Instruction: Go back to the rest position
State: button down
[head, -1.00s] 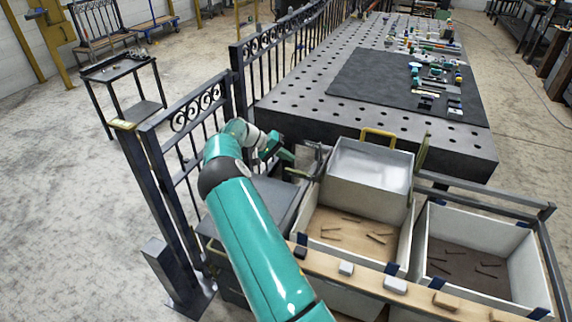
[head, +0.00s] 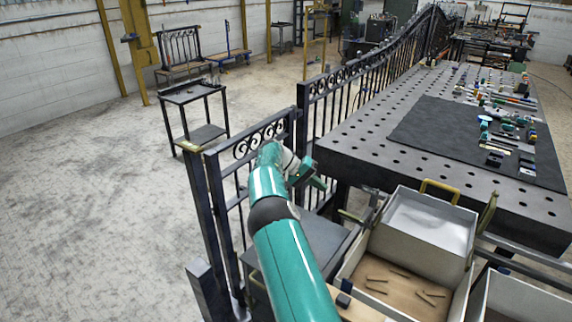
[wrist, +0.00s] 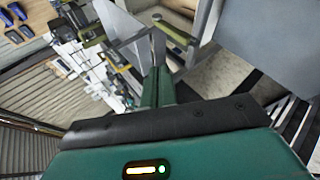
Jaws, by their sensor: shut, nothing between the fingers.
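My teal arm reaches up the middle of the head view. My gripper (head: 314,183) is at its end, near the scrollwork gate (head: 250,150) and left of the perforated table's near corner. In the wrist view the two green fingers of my gripper (wrist: 156,78) are together with nothing between them. A grey box with a yellow handle (head: 425,235) stands to the right of my gripper, apart from it in the head view.
A perforated steel table (head: 365,150) with a dark mat (head: 430,135) and several tools extends to the back right. Open bins (head: 350,265) with small brown pieces stand at the lower right. A small black stand (head: 190,95) is beyond the gate. Open floor (head: 90,190) lies on the left.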

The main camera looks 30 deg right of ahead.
jog(key=s+a+r+n+t+y, duration=0.2)
jog(key=s+a+r+t+y, duration=0.15)
jog(key=s+a+r, duration=0.55)
jog(key=s+a+r+n+t+y, duration=0.1)
jog(key=s+a+r+t+y, duration=0.25)
jog(key=s+a+r, duration=0.55)
jog(key=s+a+n+t+y, duration=0.1)
jog(key=s+a+n+t, duration=0.4)
jog(key=s+a, duration=1)
jog(key=s, duration=0.3)
jog(key=shift+s+a+r+y, duration=0.2)
jog(key=shift+s+a+y, duration=0.1)
jog(key=shift+y, duration=0.1)
